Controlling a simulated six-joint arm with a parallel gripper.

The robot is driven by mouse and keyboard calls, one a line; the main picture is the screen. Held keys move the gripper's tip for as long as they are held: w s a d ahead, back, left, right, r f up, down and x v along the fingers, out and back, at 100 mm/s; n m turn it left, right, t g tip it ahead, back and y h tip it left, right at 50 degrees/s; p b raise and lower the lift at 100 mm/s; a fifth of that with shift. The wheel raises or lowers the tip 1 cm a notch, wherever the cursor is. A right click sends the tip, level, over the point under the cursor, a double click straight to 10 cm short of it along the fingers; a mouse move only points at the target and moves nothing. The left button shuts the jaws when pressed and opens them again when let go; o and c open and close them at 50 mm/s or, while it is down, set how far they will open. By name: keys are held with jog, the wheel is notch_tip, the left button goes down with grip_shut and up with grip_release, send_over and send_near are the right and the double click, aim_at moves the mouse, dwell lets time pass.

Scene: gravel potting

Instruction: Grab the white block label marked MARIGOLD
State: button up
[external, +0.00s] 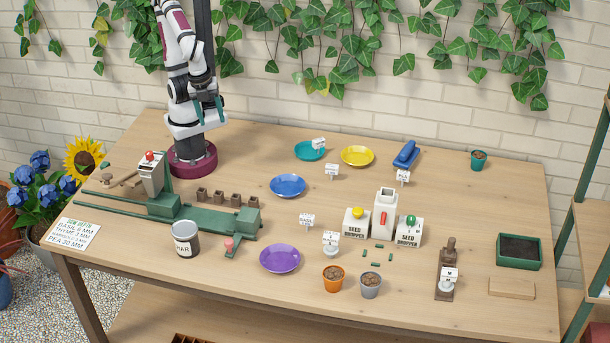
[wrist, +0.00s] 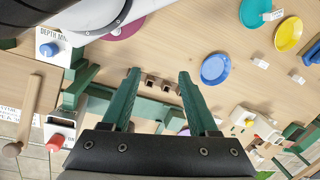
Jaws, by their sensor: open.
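Several small white block labels stand on the table. One (external: 319,143) is by the teal saucer, one (external: 332,170) right of the blue saucer, one (external: 403,177) in front of the blue tool, one (external: 307,220) near the middle, one (external: 330,240) above the orange pot, and one (external: 450,275) at the brown stand. Their print is too small to tell which reads MARIGOLD. My gripper (external: 208,108) is raised above my base, apart from all labels. In the wrist view its green fingers (wrist: 158,75) are spread and empty.
Teal (external: 310,151), yellow (external: 357,156), blue (external: 287,186) and purple (external: 280,258) saucers lie on the table. The green fixture (external: 205,217) stands in front of my base. Seed droppers (external: 409,231), pots (external: 333,279) and a soil tray (external: 519,252) are further right.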

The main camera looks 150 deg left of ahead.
jog(key=w+a+f+n+t, duration=0.3)
jog(key=w+a+f+n, duration=0.15)
jog(key=w, duration=0.45)
jog(key=w+a+f+n+t, duration=0.25)
jog(key=w+a+f, duration=0.25)
jog(key=w, duration=0.3)
jog(key=n+t+y, duration=0.3)
jog(key=n+y, duration=0.2)
jog(key=n, duration=0.3)
send_near(341, 182)
jog(key=w+d+r, duration=0.2)
jog(key=w, duration=0.1)
jog(key=w+d+r, duration=0.1)
jog(key=w, duration=0.1)
jog(key=shift+d+r, duration=0.25)
jog(key=shift+r, duration=0.1)
jog(key=s+a+y, duration=0.1)
jog(key=s+a+f+n+y, duration=0.1)
jog(key=s+a+n+y, duration=0.1)
jog(key=a, duration=0.1)
jog(key=shift+s+f, duration=0.35)
jog(key=shift+f, duration=0.05)
jog(key=shift+w+f+m+t, duration=0.1)
jog(key=shift+f+m+t, duration=0.4)
jog(key=shift+m, duration=0.5)
jog(key=x, duration=0.7)
jog(key=shift+w+f, duration=0.15)
grip_shut()
